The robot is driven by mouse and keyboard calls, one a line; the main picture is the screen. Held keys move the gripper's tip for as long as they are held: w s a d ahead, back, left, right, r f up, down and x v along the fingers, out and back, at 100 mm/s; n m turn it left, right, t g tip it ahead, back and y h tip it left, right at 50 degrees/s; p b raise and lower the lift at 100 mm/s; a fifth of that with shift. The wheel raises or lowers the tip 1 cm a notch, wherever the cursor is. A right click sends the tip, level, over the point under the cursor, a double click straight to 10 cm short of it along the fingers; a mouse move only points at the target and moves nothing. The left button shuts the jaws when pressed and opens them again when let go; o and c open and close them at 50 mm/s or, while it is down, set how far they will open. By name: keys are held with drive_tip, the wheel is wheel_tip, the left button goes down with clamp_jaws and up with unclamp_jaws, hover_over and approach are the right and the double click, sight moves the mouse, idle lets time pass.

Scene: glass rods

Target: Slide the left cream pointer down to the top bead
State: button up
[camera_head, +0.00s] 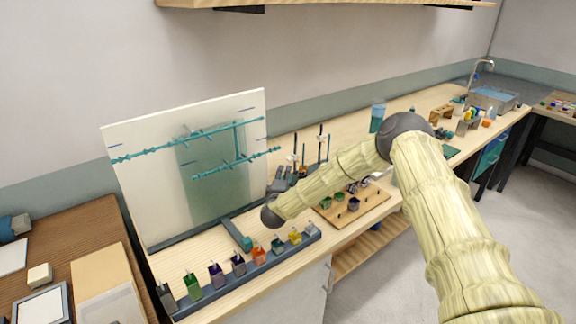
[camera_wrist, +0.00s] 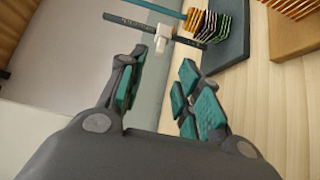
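The left cream pointer (camera_wrist: 162,38) is a small pale block on a dark rod (camera_wrist: 125,22), which runs sideways across the top of the wrist view. It lies just beyond my fingertips, near the gap between them, with no clear contact. My gripper (camera_wrist: 163,68) is open and empty, its teal pads apart. Banded stacks of beads (camera_wrist: 213,27) stand right of the pointer, by the dark base (camera_wrist: 232,50); which bead is the top one is hard to tell. In the head view my gripper (camera_head: 283,178) is beside the upright rods (camera_head: 295,143), and a pale pointer (camera_head: 292,158) shows small there.
A white panel with teal rails (camera_head: 235,125) stands left of my gripper. A row of coloured blocks in a dark tray (camera_head: 240,272) lies in front. A wooden board with small cups (camera_head: 372,205) is to the right. Another teal rod (camera_wrist: 158,6) runs along the wrist view's top.

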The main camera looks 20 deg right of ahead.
sight(289, 161)
drive_tip(key=b+x, duration=0.1)
drive_tip(key=x, duration=0.1)
drive_tip(key=b+x, duration=0.2)
drive_tip(key=x, duration=0.1)
drive_tip(key=b+x, duration=0.2)
drive_tip(key=x, duration=0.1)
drive_tip(key=shift+f, duration=0.3)
drive_tip(key=shift+r+b+x, duration=0.25)
drive_tip(key=shift+b+x, duration=0.25)
drive_tip(key=shift+x, duration=0.6)
drive_tip(key=shift+c, duration=0.4)
clamp_jaws()
